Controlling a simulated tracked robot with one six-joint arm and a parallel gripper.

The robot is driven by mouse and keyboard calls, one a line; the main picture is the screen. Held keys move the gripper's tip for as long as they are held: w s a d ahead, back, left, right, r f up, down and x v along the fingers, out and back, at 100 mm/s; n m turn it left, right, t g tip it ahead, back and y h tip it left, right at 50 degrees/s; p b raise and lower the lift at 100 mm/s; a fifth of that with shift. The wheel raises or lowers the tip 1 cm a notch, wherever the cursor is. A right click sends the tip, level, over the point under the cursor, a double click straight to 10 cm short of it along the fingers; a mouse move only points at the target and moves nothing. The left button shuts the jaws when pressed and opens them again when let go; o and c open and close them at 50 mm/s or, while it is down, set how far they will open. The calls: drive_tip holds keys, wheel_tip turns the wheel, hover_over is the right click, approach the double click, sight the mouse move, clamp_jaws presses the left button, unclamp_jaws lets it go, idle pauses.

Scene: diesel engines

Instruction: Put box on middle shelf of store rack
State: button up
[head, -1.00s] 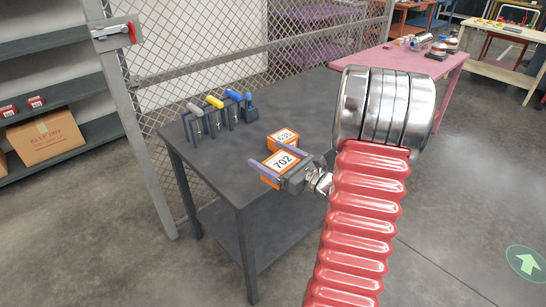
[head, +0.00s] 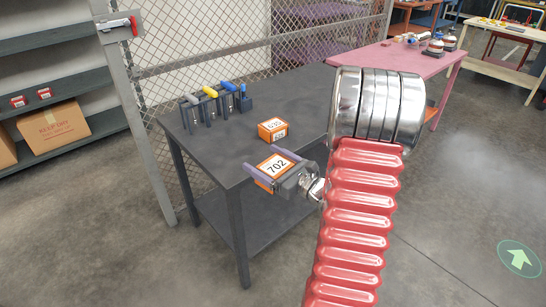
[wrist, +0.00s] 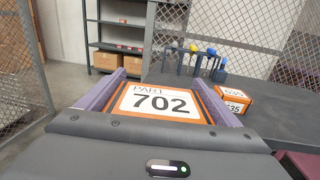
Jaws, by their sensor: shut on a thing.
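My gripper (head: 268,166) is shut on an orange box (head: 275,166) with a white label reading 702. The box also shows between the purple fingers in the wrist view (wrist: 160,101), label up. A dark shelf rack (head: 50,84) stands at the left edge of the head view, and a shelf rack with cartons shows at the back in the wrist view (wrist: 121,46).
Upright tools with grey, yellow and blue handles (head: 211,92) stand in holders at the table's back left. A mesh fence (head: 160,80) with a grey post is between table and rack. Cardboard cartons (head: 52,127) and small red boxes are on the rack. Floor in front is clear.

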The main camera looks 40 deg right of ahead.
drive_tip(key=w+a+f+n+y, duration=0.1)
drive_tip(key=a+f+y, duration=0.1)
drive_tip(key=a+f, duration=0.3)
drive_tip(key=w+a+f+n+g+y, duration=0.1)
drive_tip(key=a+f, duration=0.4)
drive_tip(key=a, duration=0.8)
drive_tip(key=w+a+f+n+g+y, duration=0.1)
drive_tip(key=a+f+n+y, duration=0.1)
drive_tip(key=a, duration=0.8)
wheel_tip(320, 180, down, 3)
drive_tip(key=shift+w+r+y, duration=0.1)
drive_tip(key=shift+w+y, duration=0.2)
drive_tip(key=shift+y, duration=0.3)
